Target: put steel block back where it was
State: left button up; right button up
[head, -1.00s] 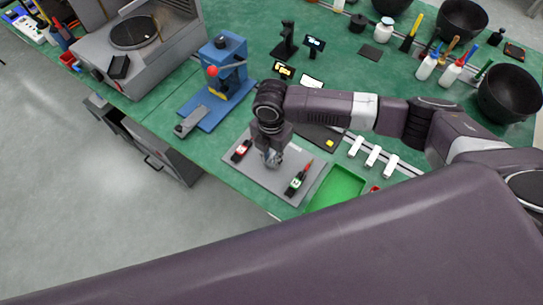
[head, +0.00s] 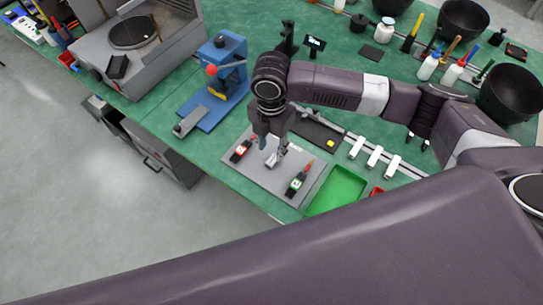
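My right gripper (head: 272,144) points down over the grey plate (head: 240,173) on the green bench. Its fingers look spread apart, with a gap between them. A small light metallic piece, apparently the steel block (head: 275,159), shows just below the fingertips, over the middle of the plate. It is small and partly covered, so I cannot tell whether it touches a finger. My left gripper is not in view.
Red-and-black handled items (head: 240,150) (head: 299,181) lie on the plate on either side. A green tray (head: 337,190) and several white pieces (head: 374,156) are to the right. A blue press (head: 222,75) stands behind left.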

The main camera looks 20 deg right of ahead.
aim_at(271, 161)
notch_tip(271, 161, up, 6)
jog(key=shift+f+b, duration=0.15)
jog(key=shift+b, duration=0.25)
dwell(0.3)
